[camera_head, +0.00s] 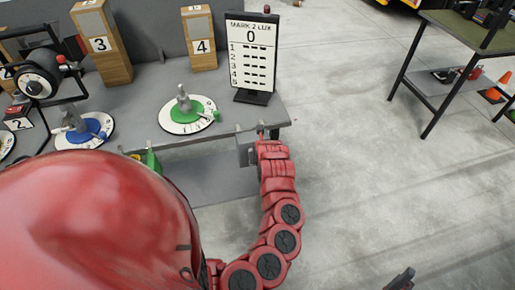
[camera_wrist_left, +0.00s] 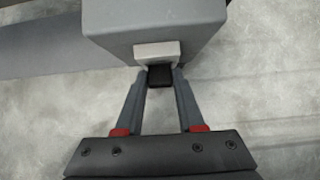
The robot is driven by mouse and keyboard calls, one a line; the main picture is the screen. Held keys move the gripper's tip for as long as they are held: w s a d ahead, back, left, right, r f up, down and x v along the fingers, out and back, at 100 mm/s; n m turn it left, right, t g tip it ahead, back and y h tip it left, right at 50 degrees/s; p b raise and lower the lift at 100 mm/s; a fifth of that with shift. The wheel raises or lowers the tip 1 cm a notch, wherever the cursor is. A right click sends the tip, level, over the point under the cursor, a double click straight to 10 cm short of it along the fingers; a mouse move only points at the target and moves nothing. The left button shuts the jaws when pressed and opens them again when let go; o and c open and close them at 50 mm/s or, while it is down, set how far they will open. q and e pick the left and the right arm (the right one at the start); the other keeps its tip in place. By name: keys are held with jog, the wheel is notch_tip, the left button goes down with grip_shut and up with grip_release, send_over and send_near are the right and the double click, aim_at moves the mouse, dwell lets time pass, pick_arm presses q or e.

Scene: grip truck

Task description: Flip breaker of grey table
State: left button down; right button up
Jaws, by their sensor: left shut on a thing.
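The grey table (camera_head: 133,104) stands at the left in the head view. A grey box (camera_head: 243,151), which looks like the breaker, hangs at its right front corner. In the left wrist view the grey box (camera_wrist_left: 155,24) carries a pale tab and a small black switch (camera_wrist_left: 160,77) below it. My left gripper (camera_head: 257,141) is at the box, its fingers hard to make out in the head view. In the wrist view the left gripper (camera_wrist_left: 161,80) is shut on the black switch. A dark tip at the bottom edge of the head view appears to be my right gripper (camera_head: 401,280).
A sign reading MARK 2 LUX (camera_head: 252,52), wooden blocks numbered 3 (camera_head: 99,45) and 4 (camera_head: 200,46), and green (camera_head: 189,113) and blue (camera_head: 86,130) dials stand on the table. Another table (camera_head: 460,40) is at upper right. The floor between is clear.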

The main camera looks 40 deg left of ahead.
pick_arm(q)
jog(key=c, duration=0.5)
grip_release()
jog(key=shift+b+v, duration=0.7)
jog(key=shift+v, duration=7.95)
